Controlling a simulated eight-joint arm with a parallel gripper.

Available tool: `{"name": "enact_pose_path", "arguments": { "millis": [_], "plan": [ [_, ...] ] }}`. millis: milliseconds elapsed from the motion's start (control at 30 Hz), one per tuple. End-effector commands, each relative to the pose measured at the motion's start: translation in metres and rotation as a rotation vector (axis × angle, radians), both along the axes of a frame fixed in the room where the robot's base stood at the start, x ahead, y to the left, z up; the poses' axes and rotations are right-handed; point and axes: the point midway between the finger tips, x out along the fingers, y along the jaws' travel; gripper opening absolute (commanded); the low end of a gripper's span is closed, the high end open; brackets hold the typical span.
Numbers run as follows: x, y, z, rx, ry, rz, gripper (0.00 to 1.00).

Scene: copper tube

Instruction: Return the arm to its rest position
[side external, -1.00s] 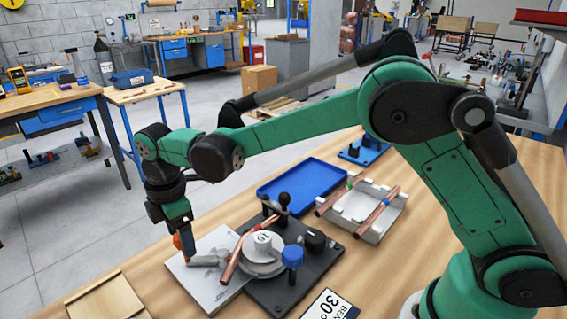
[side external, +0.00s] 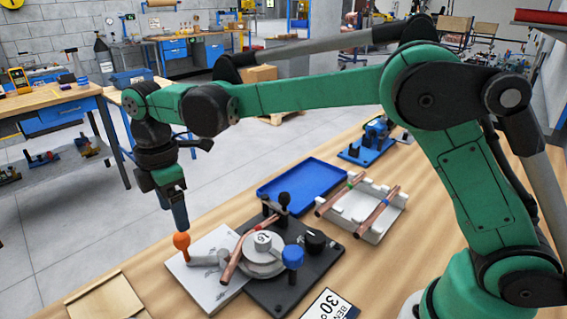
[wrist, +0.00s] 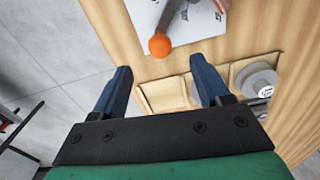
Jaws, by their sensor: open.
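My gripper (wrist: 160,85) is open and empty, with its two blue fingers spread apart in the wrist view. In the side view my gripper (side external: 180,222) hangs above the orange knob (side external: 181,241) of the bender's lever, apart from it or nearly so; the exact gap is hard to judge. The orange knob also shows in the wrist view (wrist: 159,45), beyond the fingertips. A copper tube (side external: 232,262) lies across the bender beside its round grey die (side external: 262,258). My arm is stretched out over the table.
A blue tray (side external: 300,182) and a white rack (side external: 368,218) with copper tubes stand behind the bender. A blue fixture (side external: 368,150) is farther back. A sectioned wooden box (wrist: 165,97) lies near the table edge. The air above the bender is clear.

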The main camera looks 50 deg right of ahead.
Motion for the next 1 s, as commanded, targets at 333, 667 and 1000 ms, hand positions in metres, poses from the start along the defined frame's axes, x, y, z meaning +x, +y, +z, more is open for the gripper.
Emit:
{"name": "enact_pose_path", "arguments": {
  "millis": [333, 667, 1000],
  "plan": [
    [-0.013, -0.032, 0.024, 0.039, -0.085, -0.225, 0.69],
    [-0.072, -0.107, 0.048, 0.204, -0.312, -0.844, 0.69],
    [-0.127, -0.151, 0.024, 0.410, -0.480, -1.335, 0.69]
  ]
}}
